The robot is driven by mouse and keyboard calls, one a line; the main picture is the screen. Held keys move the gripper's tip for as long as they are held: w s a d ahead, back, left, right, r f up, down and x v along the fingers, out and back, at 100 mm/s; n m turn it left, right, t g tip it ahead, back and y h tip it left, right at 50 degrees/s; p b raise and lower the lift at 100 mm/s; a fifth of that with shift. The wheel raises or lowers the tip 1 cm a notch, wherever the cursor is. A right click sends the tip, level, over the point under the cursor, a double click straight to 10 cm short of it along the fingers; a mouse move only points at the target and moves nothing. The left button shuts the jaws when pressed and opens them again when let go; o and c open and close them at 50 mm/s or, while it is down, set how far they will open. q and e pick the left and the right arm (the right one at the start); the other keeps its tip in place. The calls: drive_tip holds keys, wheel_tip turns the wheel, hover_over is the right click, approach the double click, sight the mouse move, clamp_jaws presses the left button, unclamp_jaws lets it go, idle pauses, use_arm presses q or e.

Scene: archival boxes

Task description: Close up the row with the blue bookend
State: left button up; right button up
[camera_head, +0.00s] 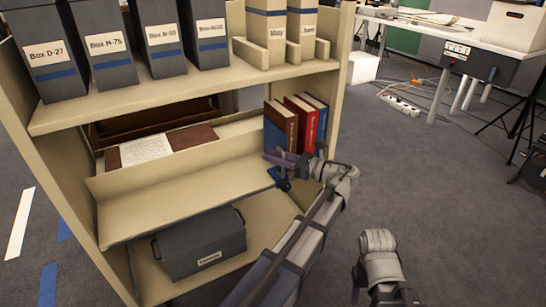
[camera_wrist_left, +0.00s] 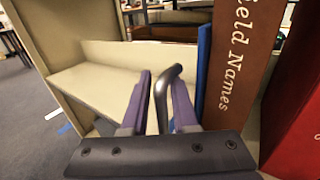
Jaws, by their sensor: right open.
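A short row of books (camera_head: 300,118) stands at the right end of the middle shelf, with a brown, a red and a blue spine. In the left wrist view the brown book (camera_wrist_left: 238,60) reads "Field Names", with a red book (camera_wrist_left: 296,110) to its right. The blue bookend (camera_wrist_left: 203,70) shows as a narrow upright strip at the brown book's left side. My left gripper (camera_head: 283,160) is low before the row. Its purple fingers stand either side of a dark curved bar (camera_wrist_left: 162,92); their grip on it is unclear. My right gripper (camera_head: 382,292) is low at the bottom edge, away from the shelf.
The middle shelf (camera_head: 180,195) is bare left of the books. The shelf unit's right side panel (camera_head: 338,70) stands close to the books.

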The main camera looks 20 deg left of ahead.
use_arm(q)
drive_tip(key=d, duration=0.8)
drive_tip(key=shift+s, duration=0.25)
drive_tip(key=shift+a, duration=0.1)
drive_tip(key=shift+c, duration=0.4)
